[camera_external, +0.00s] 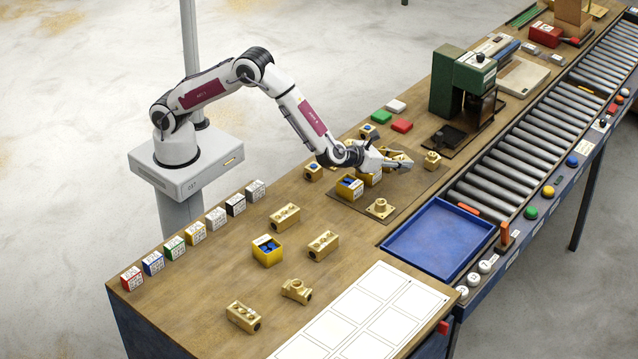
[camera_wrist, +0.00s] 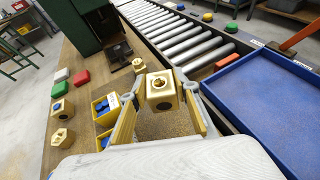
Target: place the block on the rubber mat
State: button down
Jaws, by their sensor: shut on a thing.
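My gripper (camera_external: 398,160) reaches over the rubber mat (camera_external: 412,194), a dark brown sheet on the bench. In the wrist view my gripper (camera_wrist: 160,97) is shut on a brass block (camera_wrist: 162,84) with a round hole in its top; one finger lies on each side of it. The mat's speckled surface (camera_wrist: 160,126) shows below the block. I cannot tell whether the block touches the mat or hangs a little above it. In the external view the block is hard to separate from the fingers.
A flanged brass part (camera_external: 380,208) stands on the mat's front, near a yellow bin of blue pieces (camera_external: 349,187). A brass hex part (camera_external: 432,160) stands by the far end. A blue tray (camera_external: 440,240) and roller conveyor (camera_external: 500,185) lie right; a green press (camera_external: 460,85) stands behind.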

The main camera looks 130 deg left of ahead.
send_over(397, 196)
jog(key=shift+f, duration=3.05)
jog(key=shift+f, duration=1.85)
jog(key=shift+f, duration=0.15)
jog(key=c, duration=1.5)
grip_release()
jog(key=shift+f, duration=0.1)
jog(key=shift+r, duration=0.2)
jog(key=shift+v, duration=5.95)
